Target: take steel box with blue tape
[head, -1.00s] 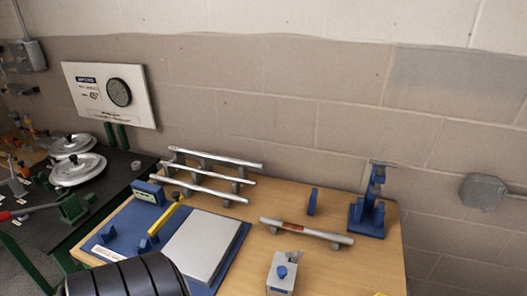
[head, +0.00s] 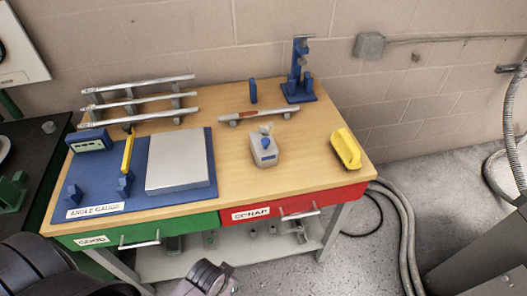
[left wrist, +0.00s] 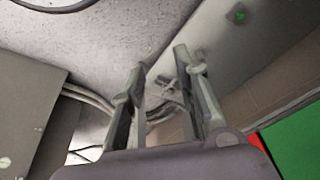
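A small grey metal box (head: 264,152) with a blue piece on its top stands on the wooden table, right of the blue angle-gauge mat, in the head view. I cannot tell for sure whether the blue piece is tape. My left gripper (left wrist: 160,65) shows in the left wrist view with its two fingers apart and nothing between them. It is away from the box, which is not visible in that view. Dark arm parts of mine show at the bottom of the head view, but no fingertips. My right gripper is not in view.
The table (head: 330,185) has a green drawer (head: 180,232) and a red drawer (head: 300,205) in front. A yellow tool (head: 345,148) lies right of the box. A rod on supports (head: 258,116) and a blue stand (head: 299,85) are behind it. A grey plate (head: 179,160) lies left.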

